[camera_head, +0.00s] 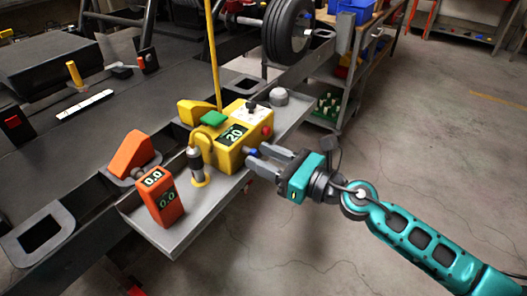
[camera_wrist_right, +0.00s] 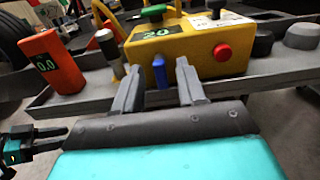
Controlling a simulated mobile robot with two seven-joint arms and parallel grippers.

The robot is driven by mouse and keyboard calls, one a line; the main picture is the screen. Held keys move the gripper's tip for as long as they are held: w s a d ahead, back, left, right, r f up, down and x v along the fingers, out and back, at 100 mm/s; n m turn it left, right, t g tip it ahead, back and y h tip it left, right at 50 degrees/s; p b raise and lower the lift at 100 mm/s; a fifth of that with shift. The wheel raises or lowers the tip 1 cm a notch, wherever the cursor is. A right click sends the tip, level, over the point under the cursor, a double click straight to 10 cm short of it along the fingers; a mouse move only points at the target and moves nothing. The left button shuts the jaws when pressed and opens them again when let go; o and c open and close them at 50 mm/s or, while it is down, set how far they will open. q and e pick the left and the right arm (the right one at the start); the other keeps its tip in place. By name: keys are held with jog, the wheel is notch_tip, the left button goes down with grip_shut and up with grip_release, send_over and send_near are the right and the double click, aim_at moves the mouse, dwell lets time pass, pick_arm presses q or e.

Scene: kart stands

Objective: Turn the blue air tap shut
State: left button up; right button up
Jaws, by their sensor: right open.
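The blue air tap (camera_head: 252,151) sticks out from the front of a yellow box (camera_head: 230,160) with a green display reading 20. In the right wrist view the blue tap (camera_wrist_right: 159,72) hangs as a small upright lever between my fingers. My right gripper (camera_head: 262,158) is open, its fingertips close to the box front. In the wrist view the two fingers (camera_wrist_right: 158,78) stand on either side of the tap, with a gap to each side; contact is not visible. My left gripper (camera_wrist_right: 48,140) shows small at the lower left of the wrist view, its fingers apart and empty.
The box stands on a grey tray (camera_head: 180,232). Beside the tap is a red button (camera_wrist_right: 222,52). An orange gauge (camera_head: 160,197) and a dark cylinder on a yellow base (camera_head: 196,168) stand to the left. A grey knob (camera_head: 279,97) is at the right end. Open floor lies to the right.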

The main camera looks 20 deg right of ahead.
jog(key=shift+w+a, duration=0.2)
jog(key=shift+c, duration=0.3)
grip_shut()
